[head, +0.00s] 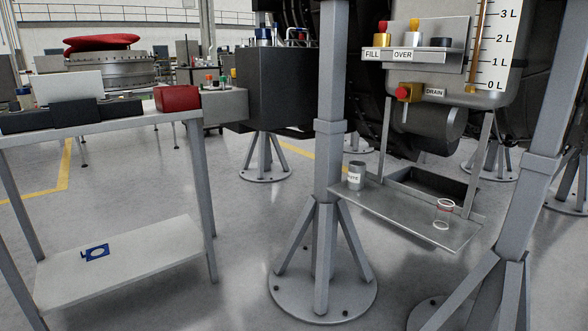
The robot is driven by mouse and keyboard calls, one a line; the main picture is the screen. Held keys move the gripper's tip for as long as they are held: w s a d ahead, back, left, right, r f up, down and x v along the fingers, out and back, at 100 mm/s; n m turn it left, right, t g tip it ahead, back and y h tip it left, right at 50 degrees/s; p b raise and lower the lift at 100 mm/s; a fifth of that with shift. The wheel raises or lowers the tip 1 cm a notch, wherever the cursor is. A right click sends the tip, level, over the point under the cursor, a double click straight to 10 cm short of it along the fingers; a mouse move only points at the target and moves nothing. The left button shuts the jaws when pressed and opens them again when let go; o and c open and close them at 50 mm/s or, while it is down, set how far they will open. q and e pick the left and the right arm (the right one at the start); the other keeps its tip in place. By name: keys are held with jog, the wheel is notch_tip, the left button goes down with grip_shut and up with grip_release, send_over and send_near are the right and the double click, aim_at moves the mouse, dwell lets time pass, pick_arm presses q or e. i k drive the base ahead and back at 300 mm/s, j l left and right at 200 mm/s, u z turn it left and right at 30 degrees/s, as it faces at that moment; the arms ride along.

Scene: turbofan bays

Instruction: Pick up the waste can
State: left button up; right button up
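The waste can (356,176) is a small grey metal can with a white label, partly legible. It stands upright at the left end of a grey metal shelf (400,216) below the oil tank, just right of a thick grey post. The post's edge is very close to the can's left side in the picture and may cover a little of it. Neither of my grippers shows in the head view.
A dark open tray (432,188) lies behind. Grey stand posts (330,110) with splayed feet flank the shelf. A two-level table (120,262) stands left. Floor between is clear.

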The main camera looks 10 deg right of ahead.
aim_at(356, 174)
jog(key=i+u, duration=0.1)
jog(key=i, duration=1.45)
